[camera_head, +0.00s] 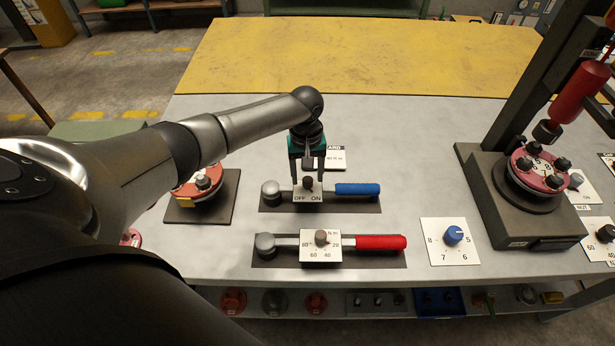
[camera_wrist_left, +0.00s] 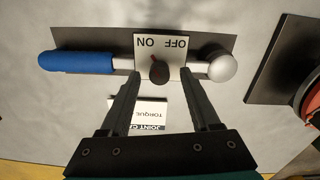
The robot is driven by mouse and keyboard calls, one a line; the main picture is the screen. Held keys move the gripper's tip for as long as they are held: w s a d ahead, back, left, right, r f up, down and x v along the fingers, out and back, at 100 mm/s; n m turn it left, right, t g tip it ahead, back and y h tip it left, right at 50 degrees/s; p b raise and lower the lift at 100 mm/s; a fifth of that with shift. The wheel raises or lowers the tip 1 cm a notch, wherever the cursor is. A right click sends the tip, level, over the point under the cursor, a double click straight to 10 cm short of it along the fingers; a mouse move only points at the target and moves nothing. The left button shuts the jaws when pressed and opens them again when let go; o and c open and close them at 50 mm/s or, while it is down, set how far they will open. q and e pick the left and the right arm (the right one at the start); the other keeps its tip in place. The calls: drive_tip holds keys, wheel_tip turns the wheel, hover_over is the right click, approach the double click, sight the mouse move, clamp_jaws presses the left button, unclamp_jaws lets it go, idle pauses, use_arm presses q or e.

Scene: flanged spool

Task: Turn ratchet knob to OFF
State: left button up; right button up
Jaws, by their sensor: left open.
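The ratchet knob (camera_head: 308,182) is small and dark. It sits on a white plate (camera_head: 299,197) marked OFF on the left and ON on the right, on the blue-handled ratchet (camera_head: 357,189). My left gripper (camera_head: 307,179) points down over the plate. It is open, with one fingertip on either side of the knob and gaps between them. My right gripper is in neither view.
A red-handled wrench (camera_head: 380,242) with a numbered dial lies in front. A blue knob on a white card (camera_head: 462,254) is to the right. A dark press stand (camera_head: 500,200) with a red flanged piece stands at far right. A red flanged part (camera_head: 200,185) sits left.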

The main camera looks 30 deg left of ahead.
use_arm(q)
drive_tip(key=shift+f, duration=0.45)
clamp_jaws()
idle(0.3)
